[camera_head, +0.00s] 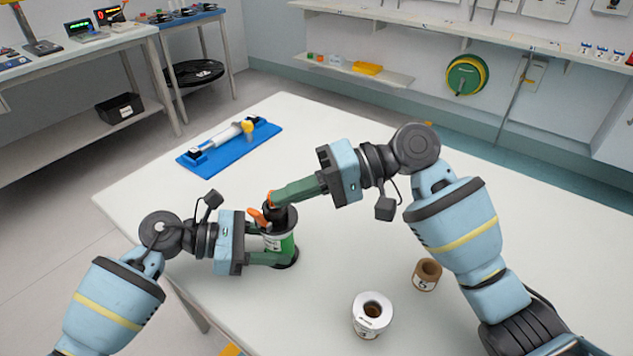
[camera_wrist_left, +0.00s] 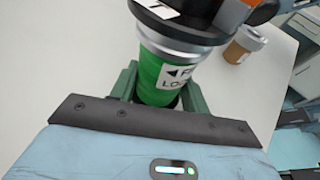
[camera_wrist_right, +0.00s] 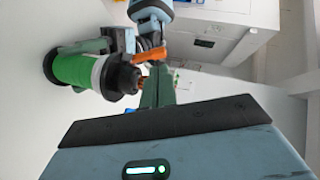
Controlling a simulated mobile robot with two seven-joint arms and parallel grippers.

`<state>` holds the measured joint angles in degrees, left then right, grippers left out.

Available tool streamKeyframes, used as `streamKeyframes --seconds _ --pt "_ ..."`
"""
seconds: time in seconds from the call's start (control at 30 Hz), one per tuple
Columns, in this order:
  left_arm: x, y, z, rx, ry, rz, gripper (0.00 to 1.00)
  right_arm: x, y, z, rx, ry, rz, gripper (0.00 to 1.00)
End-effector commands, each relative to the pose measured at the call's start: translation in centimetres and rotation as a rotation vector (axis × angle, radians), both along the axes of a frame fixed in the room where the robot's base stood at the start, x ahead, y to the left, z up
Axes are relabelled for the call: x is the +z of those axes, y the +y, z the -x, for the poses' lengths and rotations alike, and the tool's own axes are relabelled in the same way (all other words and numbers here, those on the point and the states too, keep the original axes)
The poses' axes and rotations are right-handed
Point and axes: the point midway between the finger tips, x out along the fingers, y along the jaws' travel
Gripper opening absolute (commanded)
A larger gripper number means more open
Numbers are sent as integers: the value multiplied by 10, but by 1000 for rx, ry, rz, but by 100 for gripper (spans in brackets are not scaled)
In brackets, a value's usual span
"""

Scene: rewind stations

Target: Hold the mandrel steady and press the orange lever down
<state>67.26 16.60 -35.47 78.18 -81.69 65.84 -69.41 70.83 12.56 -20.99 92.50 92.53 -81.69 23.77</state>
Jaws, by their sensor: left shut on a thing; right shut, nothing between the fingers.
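The mandrel (camera_head: 289,246), a green cylinder with a black top and black base, stands upright on the white table (camera_head: 330,285). My left gripper (camera_head: 283,258) is shut around its green body, low down; both fingers also show beside it in the left wrist view (camera_wrist_left: 160,90). The orange lever (camera_head: 257,216) is at the mandrel's black top. In the right wrist view the lever (camera_wrist_right: 149,55) crosses just beyond my right fingertips. My right gripper (camera_head: 274,198) is shut and empty, above and beside the black top. I cannot tell whether it touches the lever.
A white roll (camera_head: 370,322) and a brown core (camera_head: 427,276) stand on the table at the front right. A blue tray (camera_head: 259,138) holding a white tool with a yellow knob lies at the back left. The table between is clear.

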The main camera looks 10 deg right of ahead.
Motion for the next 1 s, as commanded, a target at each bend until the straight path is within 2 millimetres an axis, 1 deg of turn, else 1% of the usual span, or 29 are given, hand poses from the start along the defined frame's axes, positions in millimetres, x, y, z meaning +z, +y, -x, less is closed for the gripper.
streamKeyframes --seconds 0.03,0.1,0.23,0.67,1.0 --pt "-1 0 0 1 0 -1 33 -2 6 0 1 1 0 0" --pt "-1 0 0 1 0 -1 33 -4 12 1 0 1 -1 0" --pt "-1 0 0 1 0 -1 33 -5 18 1 -1 1 0 0" --pt "-1 0 0 1 0 -1 33 -6 20 1 -1 -3 2 0" --pt "-1 0 0 1 0 -1 33 -5 22 4 -1 -60 50 0"
